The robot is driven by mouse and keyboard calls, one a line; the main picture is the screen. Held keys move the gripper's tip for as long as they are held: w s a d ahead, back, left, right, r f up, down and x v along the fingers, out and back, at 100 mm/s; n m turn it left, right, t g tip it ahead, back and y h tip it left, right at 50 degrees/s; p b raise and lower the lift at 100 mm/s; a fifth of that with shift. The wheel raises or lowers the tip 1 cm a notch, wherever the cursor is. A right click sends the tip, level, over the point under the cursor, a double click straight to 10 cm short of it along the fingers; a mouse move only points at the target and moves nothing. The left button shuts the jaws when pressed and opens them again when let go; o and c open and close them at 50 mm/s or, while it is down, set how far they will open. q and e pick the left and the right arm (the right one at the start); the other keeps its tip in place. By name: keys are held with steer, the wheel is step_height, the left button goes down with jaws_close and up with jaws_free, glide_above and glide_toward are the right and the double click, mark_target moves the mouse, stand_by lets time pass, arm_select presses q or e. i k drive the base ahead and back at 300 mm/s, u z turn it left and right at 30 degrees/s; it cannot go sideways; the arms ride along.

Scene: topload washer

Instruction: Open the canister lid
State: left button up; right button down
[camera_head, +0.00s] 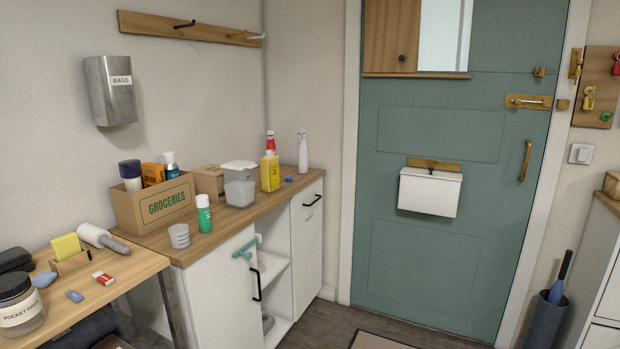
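A squarish, translucent grey canister (240,190) stands upright on the wooden counter against the left wall. Its white lid (238,166) sits on top and looks closed, though the view is too small to tell fully. A round jar with a dark lid (20,305) and a label starting "POCKET" stands on the lower table at the left edge, partly cut off by the picture. Neither of my grippers shows in the head view, and nothing is seen touching either container.
A groceries box (155,203) holding bottles stands left of the canister. The cabinet below has an open shelf (272,265).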

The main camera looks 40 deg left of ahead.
mark_target(238, 165)
steer(key=u, duration=0.65)
steer(key=i, duration=1.2)
steer(key=u, duration=1.15)
